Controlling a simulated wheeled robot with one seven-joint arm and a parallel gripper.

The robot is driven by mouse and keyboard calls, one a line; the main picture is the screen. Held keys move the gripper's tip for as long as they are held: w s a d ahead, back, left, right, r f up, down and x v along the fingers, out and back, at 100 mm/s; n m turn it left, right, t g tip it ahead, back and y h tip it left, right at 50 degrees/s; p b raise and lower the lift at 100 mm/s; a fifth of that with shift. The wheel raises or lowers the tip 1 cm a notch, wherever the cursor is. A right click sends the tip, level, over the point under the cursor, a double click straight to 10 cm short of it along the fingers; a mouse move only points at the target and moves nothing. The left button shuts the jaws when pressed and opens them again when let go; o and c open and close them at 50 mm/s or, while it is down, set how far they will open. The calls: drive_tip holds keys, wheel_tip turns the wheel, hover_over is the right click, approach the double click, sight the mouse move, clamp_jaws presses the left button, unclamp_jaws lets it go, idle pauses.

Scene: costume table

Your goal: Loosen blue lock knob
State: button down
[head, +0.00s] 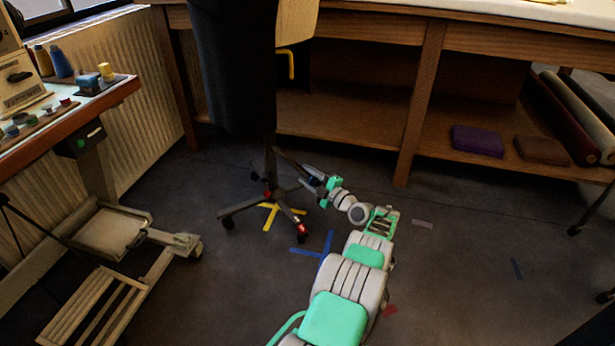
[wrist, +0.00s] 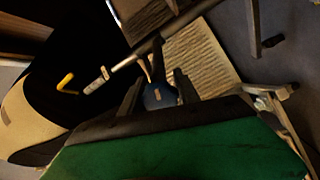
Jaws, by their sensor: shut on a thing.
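The blue lock knob (wrist: 160,95) shows in the wrist view between the two dark fingers of my gripper (wrist: 157,92), which is shut on it. The knob sits beside the metal pole (wrist: 125,66) of the stand. In the head view my gripper (head: 312,180) reaches in from the right to the lower part of the stand, below the black garment (head: 235,70). The knob is too small to make out clearly in that view. The stand has a wheeled base (head: 270,200) on the floor.
A yellow handle (head: 291,64) hangs beside the garment. A wooden workbench (head: 415,110) with a low shelf stands behind. A sewing table (head: 100,100) with a treadle frame is at the left. Tape marks, including a blue cross (head: 322,250), lie on the open floor.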

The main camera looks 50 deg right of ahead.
sight(315, 181)
drive_tip(key=shift+d, duration=0.1)
drive_tip(key=c, duration=0.9)
unclamp_jaws()
drive_tip(key=s+p, duration=0.1)
drive_tip(key=s, duration=0.3)
drive_tip(key=s+p, duration=0.1)
drive_tip(key=s, duration=0.2)
drive_tip(key=shift+a+p, duration=0.3)
drive_tip(key=shift+a, duration=0.1)
drive_tip(key=shift+s+a+f, duration=0.1)
drive_tip(key=shift+s+f, duration=0.1)
drive_tip(key=shift+s, duration=0.2)
